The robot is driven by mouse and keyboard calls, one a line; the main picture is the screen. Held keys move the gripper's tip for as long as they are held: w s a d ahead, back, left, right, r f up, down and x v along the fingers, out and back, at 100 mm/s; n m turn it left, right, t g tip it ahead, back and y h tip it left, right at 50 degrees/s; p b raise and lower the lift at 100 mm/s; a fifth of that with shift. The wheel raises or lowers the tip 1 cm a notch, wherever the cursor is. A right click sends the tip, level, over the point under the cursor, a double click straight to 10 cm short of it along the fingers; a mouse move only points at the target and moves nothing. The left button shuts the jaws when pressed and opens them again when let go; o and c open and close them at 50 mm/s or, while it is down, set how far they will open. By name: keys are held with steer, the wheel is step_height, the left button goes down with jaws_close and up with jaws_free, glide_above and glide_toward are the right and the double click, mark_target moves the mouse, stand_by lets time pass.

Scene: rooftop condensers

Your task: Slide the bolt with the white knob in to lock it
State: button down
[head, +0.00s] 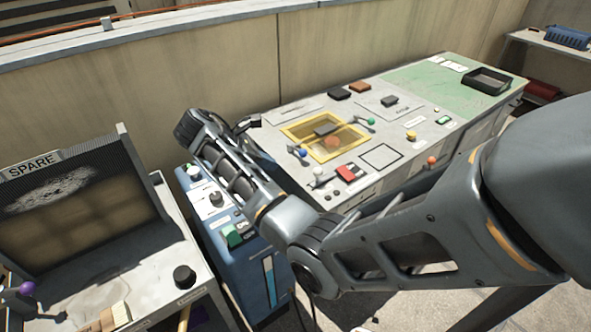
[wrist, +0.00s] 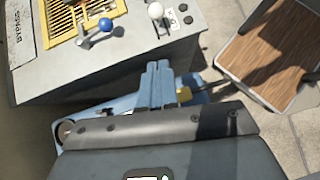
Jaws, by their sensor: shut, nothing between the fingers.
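The white knob (head: 318,172) stands near the front left of the grey counter, by the blue knob. My gripper (wrist: 158,68) shows in the wrist view as two blue fingers, shut together and empty. It is below the knob in the picture, apart from it, just off the counter's front edge. In the head view my fingers cannot be made out.
A blue-knobbed lever (wrist: 106,25) stands left of the white knob, by a yellow-framed grate (head: 328,138). A red switch (head: 346,173) sits to the right. A blue console (head: 240,245) stands beside the counter.

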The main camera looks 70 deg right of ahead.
steer(key=shift+w+r, duration=0.15)
steer(key=shift+r, duration=0.1)
steer(key=shift+d, duration=0.1)
steer(key=shift+s+d+r+x, duration=0.15)
steer(key=shift+s+r+x, duration=0.1)
steer(key=shift+x, duration=2)
steer(key=shift+s+d+r+x, duration=0.15)
steer(key=shift+r+x, duration=0.1)
steer(key=shift+x, duration=2)
steer(key=shift+s+d+r+x, duration=0.15)
steer(key=shift+r+x, duration=0.1)
steer(key=shift+x, duration=2)
